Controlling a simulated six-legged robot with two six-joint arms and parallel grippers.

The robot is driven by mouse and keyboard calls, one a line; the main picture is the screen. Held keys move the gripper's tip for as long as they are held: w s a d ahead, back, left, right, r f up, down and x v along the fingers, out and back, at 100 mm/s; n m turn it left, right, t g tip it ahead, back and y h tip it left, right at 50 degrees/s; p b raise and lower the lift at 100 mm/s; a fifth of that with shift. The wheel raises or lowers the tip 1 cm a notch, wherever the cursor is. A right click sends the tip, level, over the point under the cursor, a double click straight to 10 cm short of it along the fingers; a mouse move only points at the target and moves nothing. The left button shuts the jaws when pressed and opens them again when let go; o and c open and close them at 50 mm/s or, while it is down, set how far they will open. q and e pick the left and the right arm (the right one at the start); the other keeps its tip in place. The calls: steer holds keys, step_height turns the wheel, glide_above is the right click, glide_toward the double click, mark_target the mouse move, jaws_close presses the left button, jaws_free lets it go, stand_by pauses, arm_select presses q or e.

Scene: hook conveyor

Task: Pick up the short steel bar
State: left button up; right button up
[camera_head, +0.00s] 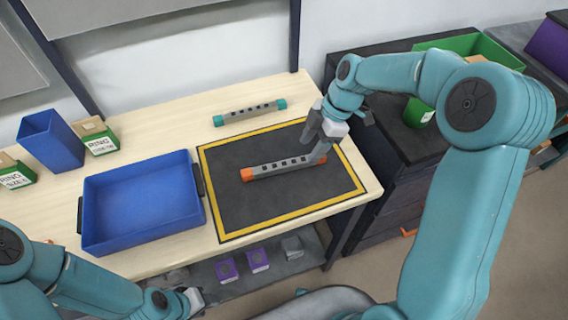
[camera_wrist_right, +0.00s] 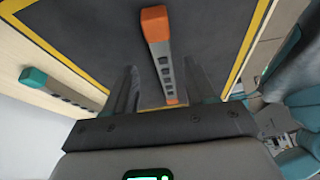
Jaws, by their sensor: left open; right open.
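A grey steel bar with orange ends (camera_head: 285,166) lies on the dark, yellow-bordered mat (camera_head: 235,203). A similar bar with teal ends (camera_head: 250,112) lies on the bare table behind the mat. I cannot tell for sure which bar is shorter. My right gripper (camera_head: 321,152) is open at the right end of the orange-ended bar. In the right wrist view, the orange-ended bar (camera_wrist_right: 163,58) shows between the two open fingers (camera_wrist_right: 160,84), with a gap on each side; the teal-ended bar (camera_wrist_right: 66,93) is off to the left. My left gripper (camera_head: 192,301) is open and empty at the lower left, away from the bars.
An empty blue tray (camera_head: 140,222) stands left of the mat. A blue bin (camera_head: 50,141) and green ring boxes (camera_head: 98,138) stand at the table's left. A dark cabinet (camera_head: 385,190) with a green bin (camera_head: 470,47) is at the right.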

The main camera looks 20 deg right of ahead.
mark_target(303, 159)
steer(key=x, duration=0.3)
steer(key=shift+s+a+f+p, duration=0.25)
steer(key=shift+a+f+p, duration=0.05)
steer(key=shift+a, duration=0.1)
steer(key=shift+w+f, duration=0.15)
steer(key=shift+f, duration=0.1)
jaws_close()
steer(key=shift+r, duration=0.1)
